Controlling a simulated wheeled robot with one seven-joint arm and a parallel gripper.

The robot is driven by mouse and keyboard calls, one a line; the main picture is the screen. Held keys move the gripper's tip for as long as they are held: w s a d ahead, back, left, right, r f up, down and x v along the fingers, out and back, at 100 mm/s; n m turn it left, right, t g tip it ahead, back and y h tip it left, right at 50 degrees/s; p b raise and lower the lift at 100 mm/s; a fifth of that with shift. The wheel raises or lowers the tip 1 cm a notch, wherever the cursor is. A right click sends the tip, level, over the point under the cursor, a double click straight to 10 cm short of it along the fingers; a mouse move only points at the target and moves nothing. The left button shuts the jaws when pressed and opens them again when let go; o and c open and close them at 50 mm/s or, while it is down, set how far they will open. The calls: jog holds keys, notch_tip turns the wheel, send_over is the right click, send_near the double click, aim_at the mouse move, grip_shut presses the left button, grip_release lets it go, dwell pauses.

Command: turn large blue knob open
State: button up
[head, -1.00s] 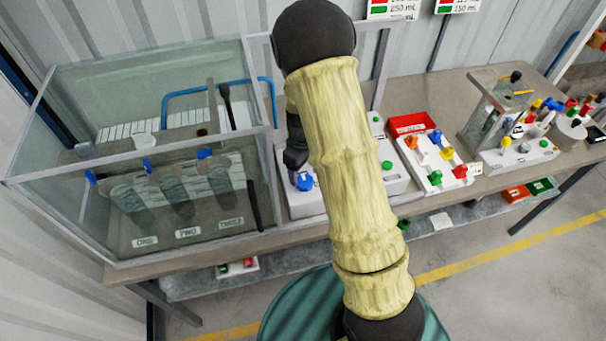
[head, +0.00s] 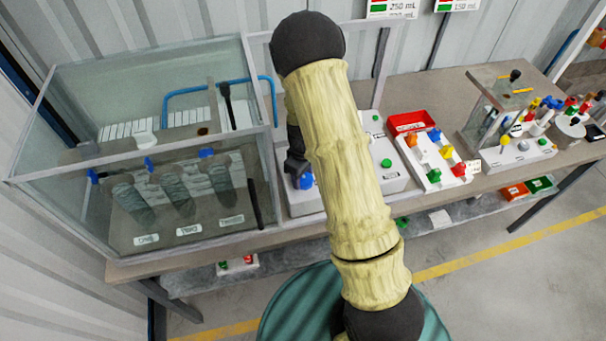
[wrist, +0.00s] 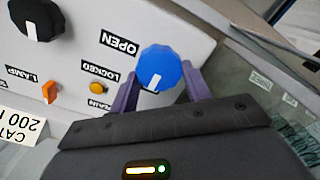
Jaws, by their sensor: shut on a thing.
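The large blue knob (wrist: 158,62) is on the white panel in the wrist view, with a white pointer line on its face running toward my gripper's body. My gripper (wrist: 161,72) has one purple finger on each side of the knob and is shut on it. In the head view the blue knob (head: 305,181) shows only in part on the white box beside the glass tank. My gripper (head: 297,174) is over it there, and its fingers are mostly hidden. The panel labels OPEN (wrist: 119,43) and LOCKED (wrist: 100,71) appear upside down, to the knob's left.
In the wrist view a black knob (wrist: 37,18), an orange button (wrist: 50,91) and a round yellow button (wrist: 97,87) share the panel. The glass tank (head: 140,165) stands close on the left. A red tray (head: 409,123) lies to the right.

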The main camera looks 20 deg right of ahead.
jog(key=shift+m, duration=0.4)
jog(key=m, duration=0.4)
jog(key=shift+w+d+b, duration=0.1)
jog(key=shift+b, duration=0.25)
jog(key=m, duration=0.4)
jog(key=shift+d+m, duration=0.1)
jog(key=shift+m, duration=0.3)
jog(key=m, duration=0.4)
jog(key=shift+d+r, duration=0.1)
jog(key=m, duration=0.4)
jog(key=shift+d+p, duration=0.1)
jog(key=shift+p, duration=0.3)
jog(key=shift+m, duration=0.3)
jog(key=o, duration=1)
